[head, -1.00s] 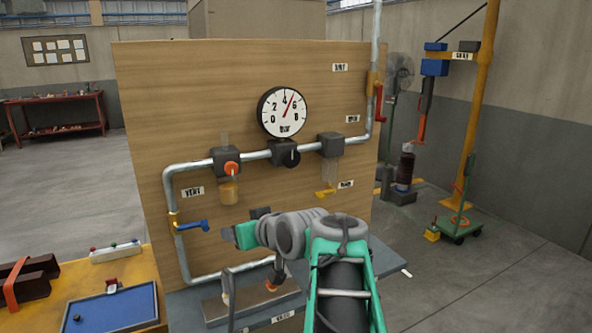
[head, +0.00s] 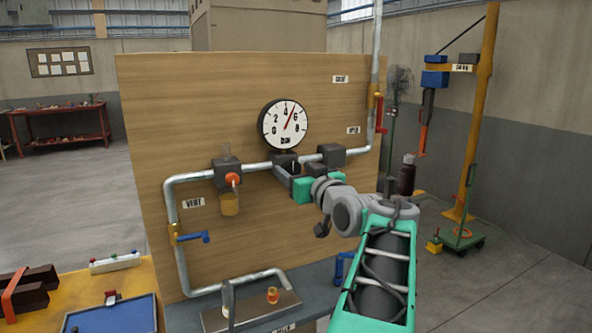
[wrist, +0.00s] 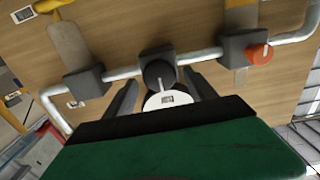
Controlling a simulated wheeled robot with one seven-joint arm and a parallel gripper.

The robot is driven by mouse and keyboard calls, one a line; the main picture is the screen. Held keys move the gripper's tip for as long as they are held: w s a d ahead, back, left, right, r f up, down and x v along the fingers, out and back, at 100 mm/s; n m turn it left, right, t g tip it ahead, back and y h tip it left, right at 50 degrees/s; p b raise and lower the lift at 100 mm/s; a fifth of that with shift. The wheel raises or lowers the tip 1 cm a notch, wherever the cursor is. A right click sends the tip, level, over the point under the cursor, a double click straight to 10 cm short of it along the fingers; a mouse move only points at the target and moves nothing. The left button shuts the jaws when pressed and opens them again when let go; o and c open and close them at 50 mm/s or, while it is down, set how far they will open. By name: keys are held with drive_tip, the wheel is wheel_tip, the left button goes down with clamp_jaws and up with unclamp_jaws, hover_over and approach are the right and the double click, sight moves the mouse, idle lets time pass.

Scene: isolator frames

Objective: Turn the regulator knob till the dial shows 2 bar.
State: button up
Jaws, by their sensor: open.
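The round white pressure dial (head: 285,124) is on the wooden panel; its red needle points between 4 and 6, near 5. The black regulator knob (wrist: 159,74) sits on a dark block on the pipe below the dial. In the wrist view, which is upside down, the dial (wrist: 167,100) is partly hidden by my gripper. My gripper (wrist: 161,80) is open, its two dark fingers on either side of the knob. I cannot tell whether they touch it. In the head view my gripper (head: 287,170) largely hides the knob.
An orange knob (head: 232,179) with a cup below is on the pipe to the left. A blue-handled valve (head: 192,238) is lower left. Another dark block (head: 332,155) is close on the right. A red lever (head: 379,112) is on the vertical pipe.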

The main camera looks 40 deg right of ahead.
drive_tip(key=c, duration=1.3)
drive_tip(key=shift+f+b, duration=0.15)
drive_tip(key=shift+b, duration=0.2)
